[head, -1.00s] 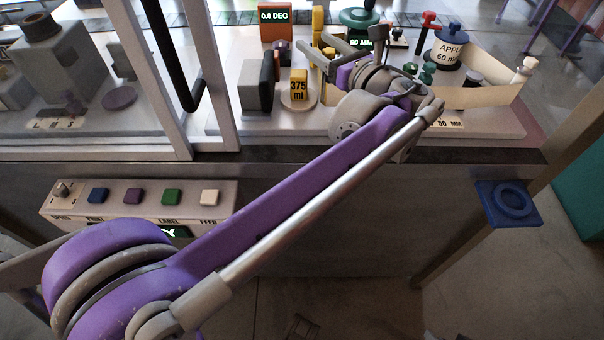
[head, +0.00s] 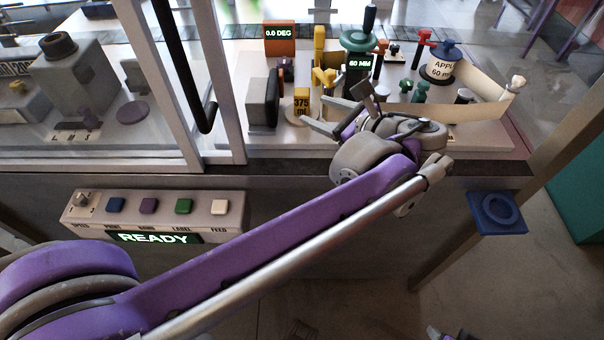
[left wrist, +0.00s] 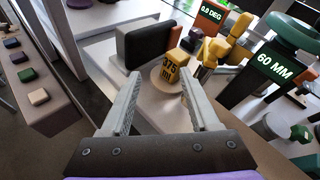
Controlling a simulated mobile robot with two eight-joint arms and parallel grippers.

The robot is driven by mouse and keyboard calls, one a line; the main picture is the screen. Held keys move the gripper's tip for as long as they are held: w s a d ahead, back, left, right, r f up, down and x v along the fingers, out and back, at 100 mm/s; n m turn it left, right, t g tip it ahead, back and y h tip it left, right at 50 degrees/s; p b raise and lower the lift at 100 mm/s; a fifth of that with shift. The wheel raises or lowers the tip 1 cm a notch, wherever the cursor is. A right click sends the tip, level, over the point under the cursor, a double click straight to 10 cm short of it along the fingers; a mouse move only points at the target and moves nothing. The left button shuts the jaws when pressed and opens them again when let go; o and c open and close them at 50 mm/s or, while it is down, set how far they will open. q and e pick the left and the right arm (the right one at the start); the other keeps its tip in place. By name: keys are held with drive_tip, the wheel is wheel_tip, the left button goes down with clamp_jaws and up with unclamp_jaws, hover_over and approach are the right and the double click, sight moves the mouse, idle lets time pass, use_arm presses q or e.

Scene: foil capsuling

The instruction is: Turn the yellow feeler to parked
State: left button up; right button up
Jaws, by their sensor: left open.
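The yellow feeler (head: 320,58) is a set of yellow blocks on an upright, with a side piece facing the front, between the 0.0 DEG display and the 60 MM display. In the left wrist view the yellow feeler (left wrist: 241,38) stands at upper right, beyond the right finger. My left gripper (head: 335,103) is open and empty, in front of the feeler and apart from it. In the left wrist view its fingers (left wrist: 160,76) spread below the yellow 375 ml block (left wrist: 174,69). I cannot tell which mark the feeler points to.
The orange 0.0 DEG display (head: 280,39) and green handwheel (head: 361,39) flank the feeler. A dark-faced grey block (head: 258,101) stands left of the 375 ml block. A beige curved guard (head: 475,110) is at right. The door frame (head: 165,80) and black handle are at left. The button panel reads READY (head: 153,238).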

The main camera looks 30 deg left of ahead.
use_arm(q)
drive_tip(key=s+n+h+p, duration=0.1)
drive_tip(key=s+a+f+n+h+p, duration=0.1)
drive_tip(key=s, duration=0.1)
drive_tip(key=s+f+n+p, duration=0.1)
drive_tip(key=shift+s+a+f+g+h, duration=0.2)
drive_tip(key=shift+a+f+g+h, duration=0.1)
drive_tip(key=shift+g+h, duration=0.1)
drive_tip(key=s+n+h+p, duration=0.1)
drive_tip(key=s+f+n+h+p, duration=0.2)
drive_tip(key=s, duration=0.1)
drive_tip(key=shift+d+f+n+p, duration=0.2)
drive_tip(key=shift+n+p, duration=0.1)
drive_tip(key=shift+n, duration=0.1)
drive_tip(key=s+d+n+t+h+p, duration=0.1)
drive_tip(key=s+d+n+h+p, duration=0.3)
drive_tip(key=n, duration=0.4)
drive_tip(key=d+f+h+p, duration=0.1)
drive_tip(key=h+p, duration=0.1)
drive_tip(key=shift+s+n+p, duration=0.25)
drive_tip(key=shift+n+p, duration=0.15)
use_arm(e)
drive_tip(key=w+r+t, duration=0.1)
drive_tip(key=w+r, duration=0.3)
drive_tip(key=r, duration=1.3)
drive_tip(key=shift+w, duration=0.15)
use_arm(q)
drive_tip(key=shift+d, duration=0.1)
